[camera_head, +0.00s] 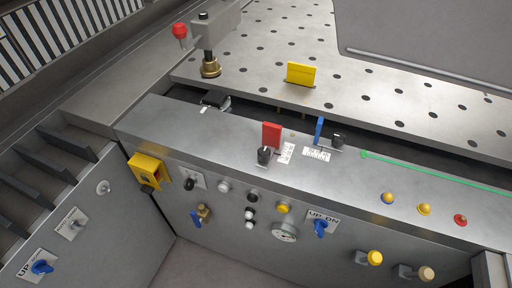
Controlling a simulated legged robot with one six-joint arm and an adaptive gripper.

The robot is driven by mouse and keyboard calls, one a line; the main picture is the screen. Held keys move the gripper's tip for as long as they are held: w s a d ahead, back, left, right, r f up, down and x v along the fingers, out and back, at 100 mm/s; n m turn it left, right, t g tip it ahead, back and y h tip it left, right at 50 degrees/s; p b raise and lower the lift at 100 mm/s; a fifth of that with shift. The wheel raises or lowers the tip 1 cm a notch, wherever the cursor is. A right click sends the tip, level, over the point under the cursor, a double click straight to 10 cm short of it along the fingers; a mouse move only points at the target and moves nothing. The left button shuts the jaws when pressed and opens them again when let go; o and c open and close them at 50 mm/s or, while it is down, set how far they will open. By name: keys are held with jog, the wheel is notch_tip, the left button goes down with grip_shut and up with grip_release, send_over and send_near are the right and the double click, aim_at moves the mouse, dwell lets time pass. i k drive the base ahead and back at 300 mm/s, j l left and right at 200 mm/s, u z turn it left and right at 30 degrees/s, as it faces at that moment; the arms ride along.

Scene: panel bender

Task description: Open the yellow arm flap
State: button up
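A small yellow plate (301,74) stands upright near the front edge of the perforated metal table (370,98). It looks like the yellow arm flap, but no label shows this. Its broad face is turned towards me, and its hinge cannot be made out. Similar upright flaps, one red (271,135) and one blue (319,130), stand on the control ledge in front of the table. My gripper is not in view.
The grey control ledge (200,130) has yellow and red buttons at right. Its front carries a yellow box (149,171), knobs, a gauge (285,232) and blue levers. A clamp with a red ball (180,30) stands at back left.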

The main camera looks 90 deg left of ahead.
aim_at(149, 181)
jog(key=u, duration=4.05)
jog(key=i+u, duration=0.2)
jog(key=u, duration=0.15)
jog(key=i+u, duration=0.2)
jog(key=u, duration=0.2)
jog(key=i+l+u, duration=0.15)
jog(key=u, duration=0.2)
